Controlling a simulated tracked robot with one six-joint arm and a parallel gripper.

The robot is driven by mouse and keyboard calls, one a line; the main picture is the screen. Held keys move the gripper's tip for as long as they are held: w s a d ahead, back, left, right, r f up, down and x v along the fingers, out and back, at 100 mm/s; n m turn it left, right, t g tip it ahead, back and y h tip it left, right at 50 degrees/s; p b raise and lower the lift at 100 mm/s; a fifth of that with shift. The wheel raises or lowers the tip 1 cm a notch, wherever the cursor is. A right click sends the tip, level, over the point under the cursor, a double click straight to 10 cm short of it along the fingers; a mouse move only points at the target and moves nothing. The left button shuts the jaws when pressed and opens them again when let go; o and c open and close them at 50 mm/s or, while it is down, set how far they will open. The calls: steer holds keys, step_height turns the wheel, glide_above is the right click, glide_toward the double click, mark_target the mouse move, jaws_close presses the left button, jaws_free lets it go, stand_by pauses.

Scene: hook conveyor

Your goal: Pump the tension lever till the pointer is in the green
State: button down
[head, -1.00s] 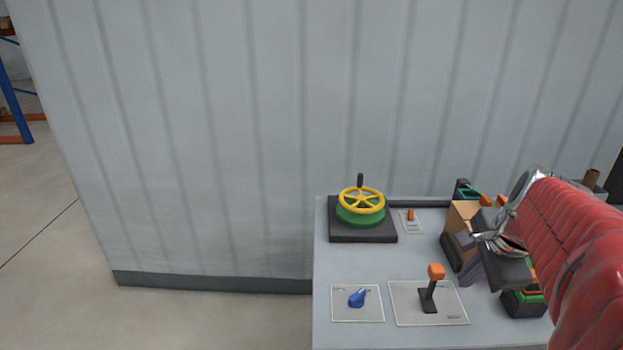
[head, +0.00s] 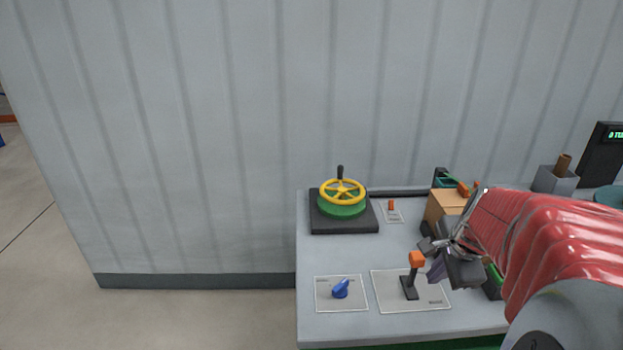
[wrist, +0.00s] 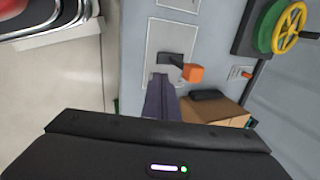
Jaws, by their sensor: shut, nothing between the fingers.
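In the wrist view the orange knob (wrist: 194,73) shows just beyond my fingers. My gripper (head: 436,270) is shut and empty, close to the right side of the lever in the head view. In the wrist view its dark purple fingers (wrist: 160,100) point at the lever's plate. I cannot tell whether they touch the lever. I see no pointer or green zone in either view.
A yellow handwheel (head: 342,190) on a green base stands at the table's back left. A blue knob (head: 341,288) sits on a plate left of the lever. A small orange switch (head: 391,206) and a cardboard box (head: 446,205) are behind. A corrugated wall (head: 200,140) stands behind the table.

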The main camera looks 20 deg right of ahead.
mark_target(414, 271)
steer(key=shift+w+d+f, duration=0.25)
steer(key=shift+w+f, duration=0.2)
steer(key=shift+w, duration=0.4)
steer(key=shift+w+d+f, duration=0.2)
steer(key=shift+w+f, duration=0.3)
steer(key=shift+w, duration=0.3)
steer(key=shift+w+d+f, duration=0.25)
steer(key=shift+w+f, duration=0.2)
steer(key=shift+w, duration=0.4)
steer(key=shift+w+a, duration=0.1)
steer(key=shift+w, duration=0.05)
